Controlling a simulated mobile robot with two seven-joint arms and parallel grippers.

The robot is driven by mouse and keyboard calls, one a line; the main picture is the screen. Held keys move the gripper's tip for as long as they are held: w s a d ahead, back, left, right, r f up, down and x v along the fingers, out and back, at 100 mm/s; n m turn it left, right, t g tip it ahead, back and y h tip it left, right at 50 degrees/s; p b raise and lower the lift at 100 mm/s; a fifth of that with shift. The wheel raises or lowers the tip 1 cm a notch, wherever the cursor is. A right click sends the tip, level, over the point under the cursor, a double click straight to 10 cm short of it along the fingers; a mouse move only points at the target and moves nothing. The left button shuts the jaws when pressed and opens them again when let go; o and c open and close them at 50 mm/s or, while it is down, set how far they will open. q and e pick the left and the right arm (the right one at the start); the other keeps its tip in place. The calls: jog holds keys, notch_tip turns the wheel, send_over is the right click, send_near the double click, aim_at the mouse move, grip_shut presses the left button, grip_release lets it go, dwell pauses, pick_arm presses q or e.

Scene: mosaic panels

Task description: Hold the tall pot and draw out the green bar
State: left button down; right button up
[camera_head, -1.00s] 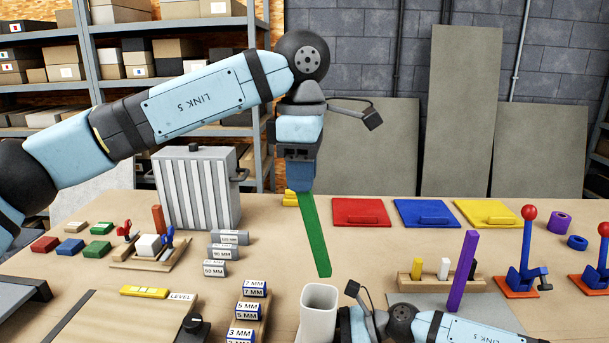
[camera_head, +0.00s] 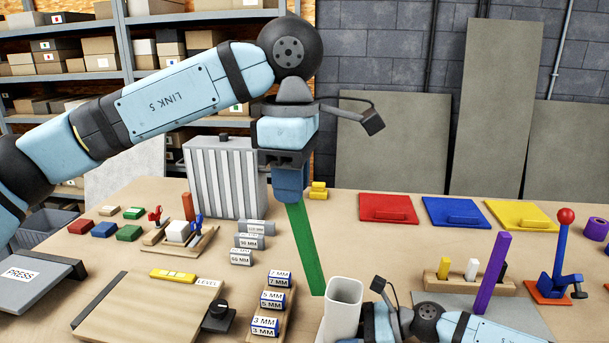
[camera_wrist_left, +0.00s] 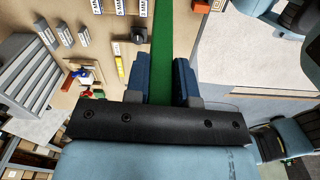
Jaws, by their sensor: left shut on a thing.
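My left gripper (camera_head: 290,185) is shut on the top end of the long green bar (camera_head: 307,248). The bar hangs down, slightly slanted, and its lower end shows clear of the pot, just left of the pot's mouth. In the left wrist view the green bar (camera_wrist_left: 162,45) runs out between the two blue fingers (camera_wrist_left: 166,82). The tall pot (camera_head: 342,312), pale and square with an open top, is at the bottom middle, leaning slightly. My right gripper (camera_head: 375,322) is against the pot's right side; its fingers are mostly hidden.
Red (camera_head: 388,208), blue (camera_head: 455,212) and yellow (camera_head: 517,215) panels lie at the back. Numbered blocks (camera_head: 272,300) and a ribbed grey case (camera_head: 226,177) are to the left.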

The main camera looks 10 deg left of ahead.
pick_arm(q)
jog(key=shift+s+a, duration=0.85)
jog(key=shift+s, duration=0.2)
jog(key=shift+s+a, duration=0.85)
jog(key=shift+s, duration=0.2)
pick_arm(e)
jog(key=o, duration=0.8)
jog(key=shift+d, duration=0.1)
jog(key=v, duration=1.2)
